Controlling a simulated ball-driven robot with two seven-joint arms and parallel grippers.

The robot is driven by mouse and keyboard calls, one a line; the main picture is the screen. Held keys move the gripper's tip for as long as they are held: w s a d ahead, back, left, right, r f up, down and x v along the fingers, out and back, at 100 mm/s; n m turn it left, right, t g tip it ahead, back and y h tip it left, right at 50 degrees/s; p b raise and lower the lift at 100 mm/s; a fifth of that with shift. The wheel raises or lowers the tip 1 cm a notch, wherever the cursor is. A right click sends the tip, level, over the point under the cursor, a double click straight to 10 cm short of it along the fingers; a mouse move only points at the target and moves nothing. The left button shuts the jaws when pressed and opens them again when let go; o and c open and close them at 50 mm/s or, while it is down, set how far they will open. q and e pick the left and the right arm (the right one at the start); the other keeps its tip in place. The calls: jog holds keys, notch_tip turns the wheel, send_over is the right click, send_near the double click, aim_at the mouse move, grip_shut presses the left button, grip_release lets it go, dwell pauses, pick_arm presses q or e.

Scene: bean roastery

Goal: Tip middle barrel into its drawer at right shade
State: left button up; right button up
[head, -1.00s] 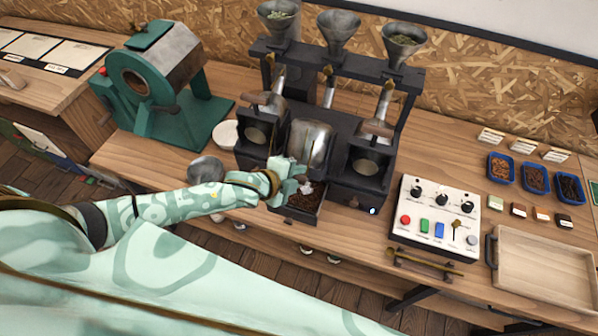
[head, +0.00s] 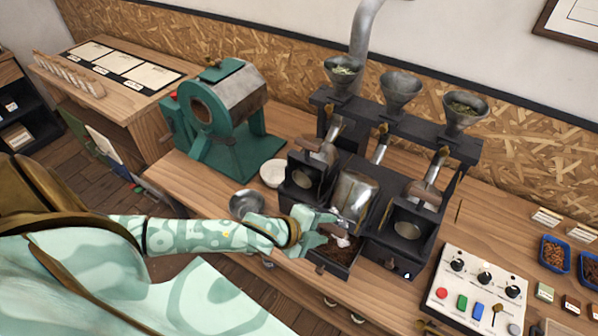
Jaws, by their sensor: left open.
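The middle barrel (head: 353,193) is a shiny metal cylinder in the dark roaster rack, tipped forward over its drawer. The drawer (head: 322,263) is pulled out at the front of the rack, with dark brown beans (head: 338,246) in it. My left gripper (head: 335,229) is open at the barrel's lower left edge, above the drawer. I cannot tell whether it touches the barrel. The gripper and hand hide part of the drawer's left side. My right gripper is out of view.
A control panel (head: 478,285) with knobs and coloured buttons is at right. A metal bowl (head: 246,204), white dish (head: 272,173) and green roaster (head: 228,125) are at left.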

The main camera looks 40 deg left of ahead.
pick_arm(q)
jog(key=v, duration=1)
jog(key=shift+s+r, duration=0.1)
jog(key=shift+s, duration=0.05)
dwell(0.3)
dwell(1.3)
